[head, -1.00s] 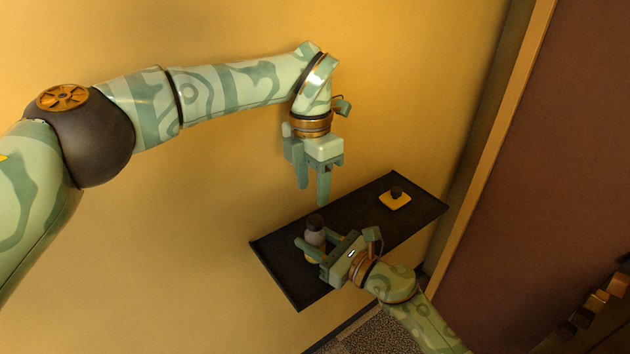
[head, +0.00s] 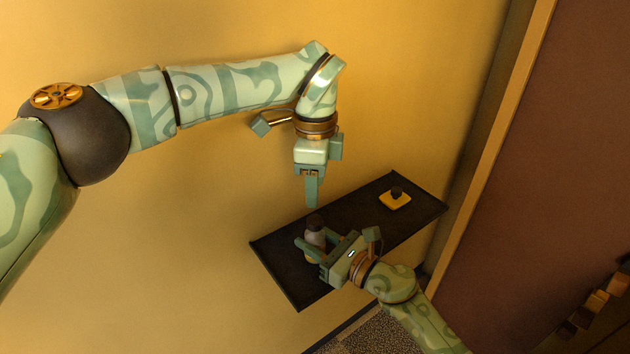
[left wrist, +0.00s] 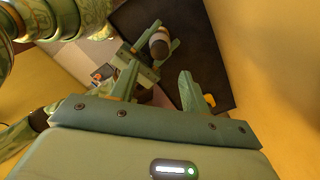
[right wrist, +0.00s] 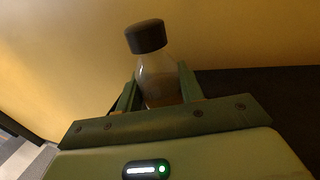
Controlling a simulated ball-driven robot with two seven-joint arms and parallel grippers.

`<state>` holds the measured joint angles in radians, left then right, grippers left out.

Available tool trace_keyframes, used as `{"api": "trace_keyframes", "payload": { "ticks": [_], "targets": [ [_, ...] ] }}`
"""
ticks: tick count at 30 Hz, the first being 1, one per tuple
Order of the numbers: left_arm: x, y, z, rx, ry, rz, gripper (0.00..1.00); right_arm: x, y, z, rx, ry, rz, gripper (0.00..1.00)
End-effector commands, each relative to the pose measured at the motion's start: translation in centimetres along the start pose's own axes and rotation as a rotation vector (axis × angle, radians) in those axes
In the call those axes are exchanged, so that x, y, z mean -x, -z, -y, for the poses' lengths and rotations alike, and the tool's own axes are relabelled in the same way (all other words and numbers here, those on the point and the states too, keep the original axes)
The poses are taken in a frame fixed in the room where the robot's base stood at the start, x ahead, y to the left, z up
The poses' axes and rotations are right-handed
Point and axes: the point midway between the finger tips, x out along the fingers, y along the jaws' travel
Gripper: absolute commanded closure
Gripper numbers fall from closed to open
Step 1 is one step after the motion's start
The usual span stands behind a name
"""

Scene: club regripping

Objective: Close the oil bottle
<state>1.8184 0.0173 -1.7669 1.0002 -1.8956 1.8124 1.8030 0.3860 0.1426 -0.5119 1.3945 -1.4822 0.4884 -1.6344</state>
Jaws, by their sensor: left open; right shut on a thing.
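The oil bottle, clear with a dark cap (right wrist: 146,35) on its neck, stands upright on the dark shelf (head: 280,270). Its body (right wrist: 158,82) is between the fingers of my right gripper (head: 327,240), which is shut on it. The cap sits on top of the bottle; I cannot tell how tightly it is seated. My left gripper (head: 312,203) points down just above and behind the bottle, open and empty, not touching the cap. In the left wrist view the bottle (left wrist: 159,46) shows beyond the left fingers, from above.
A yellow square piece with a dark knob (head: 395,199) lies toward the far right end of the shelf. A yellow wall (head: 420,90) runs behind the shelf. The shelf between the bottle and the yellow piece is clear.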

Motion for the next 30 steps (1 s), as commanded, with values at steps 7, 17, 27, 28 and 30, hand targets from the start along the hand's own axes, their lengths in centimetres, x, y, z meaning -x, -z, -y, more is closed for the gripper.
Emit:
{"api": "trace_keyframes", "payload": {
  "ticks": [7, 17, 27, 28, 30],
  "targets": [
    [0.0, 0.0, 0.0, 0.003, 0.0, 0.0, 0.54, 0.0, 0.0, 0.0, 0.0, 0.0, 0.0, 1.0],
    [-2.9, 0.0, -0.1, 0.002, -0.003, 0.0, 0.54, 0.0, 0.0, 0.0, 0.0, 0.0, 0.0, 1.0],
    [-7.4, 0.0, 0.0, 0.001, -0.001, 0.0, 0.54, 0.0, 0.0, 0.0, 0.0, 0.0, 0.0, 1.0],
    [-7.6, 0.0, 0.0, 0.001, 0.0, 0.0, 0.54, 0.0, 0.0, 0.0, 0.0, 0.0, 0.0, 1.0],
    [-7.9, 0.0, 0.0, 0.002, -0.001, 0.0, 0.54, 0.0, 0.0, 0.0, 0.0, 0.0, 0.0, 1.0]
  ]
}}
